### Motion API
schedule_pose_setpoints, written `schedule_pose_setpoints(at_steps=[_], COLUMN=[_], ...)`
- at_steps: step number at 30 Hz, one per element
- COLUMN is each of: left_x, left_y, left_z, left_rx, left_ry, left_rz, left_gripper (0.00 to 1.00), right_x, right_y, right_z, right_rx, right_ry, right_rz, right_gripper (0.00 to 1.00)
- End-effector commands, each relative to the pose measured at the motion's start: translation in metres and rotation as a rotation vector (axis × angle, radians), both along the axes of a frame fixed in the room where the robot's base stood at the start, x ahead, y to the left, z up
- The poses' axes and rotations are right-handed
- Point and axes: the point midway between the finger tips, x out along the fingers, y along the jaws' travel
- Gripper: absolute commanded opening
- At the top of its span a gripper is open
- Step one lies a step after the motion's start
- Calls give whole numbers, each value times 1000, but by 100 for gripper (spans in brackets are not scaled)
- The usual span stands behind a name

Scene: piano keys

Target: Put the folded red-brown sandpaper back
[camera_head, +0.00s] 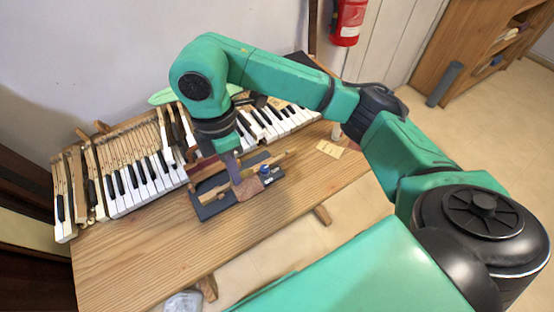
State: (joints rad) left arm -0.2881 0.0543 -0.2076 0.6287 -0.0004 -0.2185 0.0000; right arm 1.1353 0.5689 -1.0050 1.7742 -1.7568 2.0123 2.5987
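The folded red-brown sandpaper (248,188) is at the tips of my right gripper (238,179), low over the dark tool tray (211,208). The fingers show almost edge-on as one narrow bar and look shut on the sandpaper. I cannot tell whether the sandpaper touches the tray. The tray lies on the wooden bench in front of the piano keys and also holds wooden-handled tools and a small blue item (265,170). My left gripper is not in view.
A row of piano keys (146,180) runs along the back of the wooden bench (160,250), partly hidden by my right arm. A dark red block (203,170) is beside the tray. A pale wood piece (330,149) lies to the right. The bench's front left is clear.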

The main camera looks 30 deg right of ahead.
Motion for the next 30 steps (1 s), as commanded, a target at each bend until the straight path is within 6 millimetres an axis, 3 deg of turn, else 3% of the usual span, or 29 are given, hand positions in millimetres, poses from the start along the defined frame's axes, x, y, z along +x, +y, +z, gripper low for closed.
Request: schedule_pose_setpoints(at_steps=[2, 5, 9, 14, 15, 19, 25, 30], left_x=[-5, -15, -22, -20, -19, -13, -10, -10], left_y=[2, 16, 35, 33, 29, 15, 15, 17], left_z=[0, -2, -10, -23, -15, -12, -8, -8], left_rx=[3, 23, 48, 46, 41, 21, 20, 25], left_ry=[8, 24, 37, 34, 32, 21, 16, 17], left_rz=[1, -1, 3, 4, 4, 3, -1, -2], left_gripper=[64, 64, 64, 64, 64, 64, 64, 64], right_x=[-1, -2, -3, -3, -1, -1, -1, 0], right_y=[1, 1, 2, 3, 2, 2, 3, 3], right_z=[-2, -22, -70, -125, -129, -153, -191, -200], right_rx=[1, 4, 5, 5, 1, 1, 2, 2], right_ry=[2, 8, 12, 10, 9, 4, 5, 0], right_rz=[2, 1, -1, -2, -3, -2, -1, 0], right_gripper=[0, 0, 0, 0, 0, 0, 0, 0])
